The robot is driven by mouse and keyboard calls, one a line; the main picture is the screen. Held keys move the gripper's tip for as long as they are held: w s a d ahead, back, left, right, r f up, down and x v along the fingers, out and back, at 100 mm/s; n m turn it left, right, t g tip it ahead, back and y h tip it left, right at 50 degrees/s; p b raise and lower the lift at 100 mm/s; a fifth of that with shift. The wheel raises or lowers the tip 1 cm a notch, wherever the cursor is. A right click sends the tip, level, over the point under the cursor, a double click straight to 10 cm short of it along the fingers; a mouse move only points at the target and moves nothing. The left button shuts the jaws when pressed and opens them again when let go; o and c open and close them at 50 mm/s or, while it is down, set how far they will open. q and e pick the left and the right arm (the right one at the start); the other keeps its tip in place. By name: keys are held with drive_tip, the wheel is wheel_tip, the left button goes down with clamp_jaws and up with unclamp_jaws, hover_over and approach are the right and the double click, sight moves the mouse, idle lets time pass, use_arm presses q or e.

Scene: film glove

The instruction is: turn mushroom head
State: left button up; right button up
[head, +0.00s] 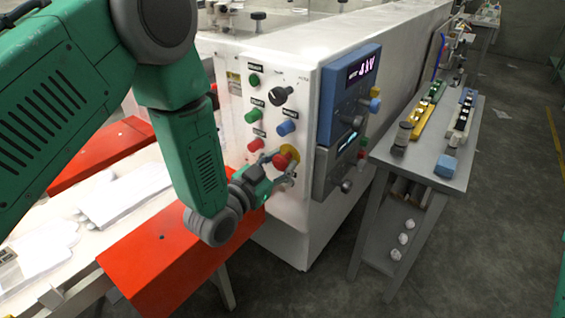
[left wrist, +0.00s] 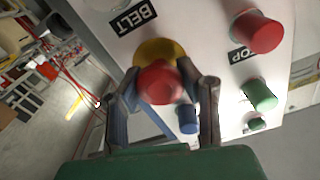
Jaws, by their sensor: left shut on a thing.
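The mushroom head (head: 283,161) is a red knob on a yellow round base, low on the white control panel (head: 300,112). My left gripper (head: 279,168) reaches it from the front with a finger on each side. In the left wrist view the red mushroom head (left wrist: 160,82) sits between the two fingers of my left gripper (left wrist: 166,95), in front of its yellow base (left wrist: 157,52). The gripper is shut on the mushroom head. My right gripper is not in view.
The panel also has a black rotary knob (head: 281,96), a blue button (head: 287,128), a red button (head: 256,145) and green buttons. A grey table (head: 425,160) with parts stands at right. Orange-red covers (head: 165,262) lie below my arm.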

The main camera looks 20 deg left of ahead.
use_arm(q)
drive_tip(key=shift+s+f+m, duration=0.25)
drive_tip(key=shift+f+m, duration=0.15)
drive_tip(key=shift+m, duration=0.3)
drive_tip(key=shift+s+r+m, duration=0.15)
drive_tip(key=shift+s+m, duration=0.05)
drive_tip(key=shift+m, duration=0.4)
drive_tip(key=shift+w+a+m, duration=0.1)
drive_tip(key=shift+m, duration=0.2)
drive_tip(key=o, duration=1.1)
drive_tip(key=shift+o, duration=1)
drive_tip(key=shift+w, duration=0.2)
drive_tip(key=shift+r, duration=0.1)
drive_tip(key=v, duration=1.2)
